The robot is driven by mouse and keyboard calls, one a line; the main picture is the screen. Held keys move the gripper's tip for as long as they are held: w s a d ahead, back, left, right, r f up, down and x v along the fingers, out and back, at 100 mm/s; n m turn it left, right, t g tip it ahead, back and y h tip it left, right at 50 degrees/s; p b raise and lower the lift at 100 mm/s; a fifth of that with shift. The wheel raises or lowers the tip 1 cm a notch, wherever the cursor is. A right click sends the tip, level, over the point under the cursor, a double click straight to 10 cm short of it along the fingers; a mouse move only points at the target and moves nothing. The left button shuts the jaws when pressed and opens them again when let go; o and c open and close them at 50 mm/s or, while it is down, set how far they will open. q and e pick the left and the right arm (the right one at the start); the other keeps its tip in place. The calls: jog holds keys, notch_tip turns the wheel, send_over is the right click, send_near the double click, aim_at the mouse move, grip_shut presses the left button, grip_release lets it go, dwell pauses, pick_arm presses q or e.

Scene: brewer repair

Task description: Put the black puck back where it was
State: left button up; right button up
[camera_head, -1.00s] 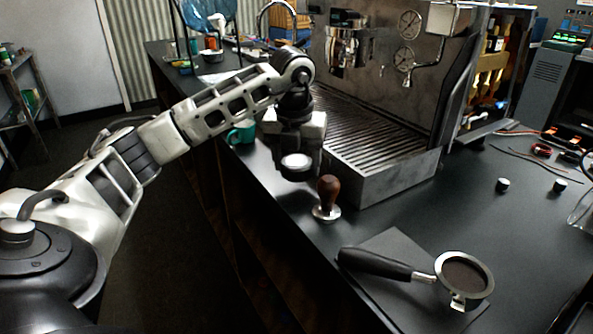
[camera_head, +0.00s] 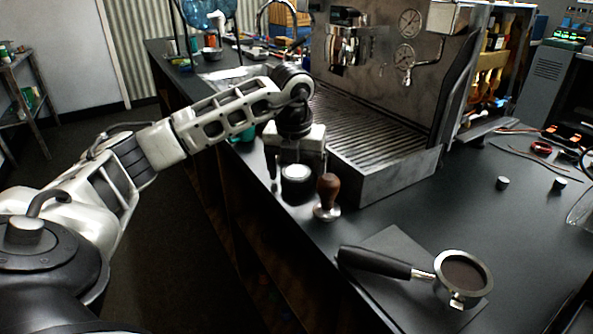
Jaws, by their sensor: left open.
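The black puck (camera_head: 297,188), a short dark cylinder with a pale silver top, appears to rest upright on the black counter, left of the wooden-handled tamper (camera_head: 328,193). My left gripper (camera_head: 297,175) is open, pointing down around the puck. One finger shows apart from the puck on its left; the other finger is hard to make out behind the tamper. My right gripper is not in view.
The espresso machine's drip tray (camera_head: 385,135) stands just right of the gripper. A portafilter (camera_head: 464,272) filled with coffee lies on a dark mat (camera_head: 400,247). Two small knobs (camera_head: 503,183) sit on the right. The counter's front edge is close to the puck.

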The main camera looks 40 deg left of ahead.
aim_at(295, 177)
pick_arm(q)
notch_tip(295, 177, up, 12)
jog(key=s+d+p, duration=0.1)
jog(key=shift+s, duration=0.3)
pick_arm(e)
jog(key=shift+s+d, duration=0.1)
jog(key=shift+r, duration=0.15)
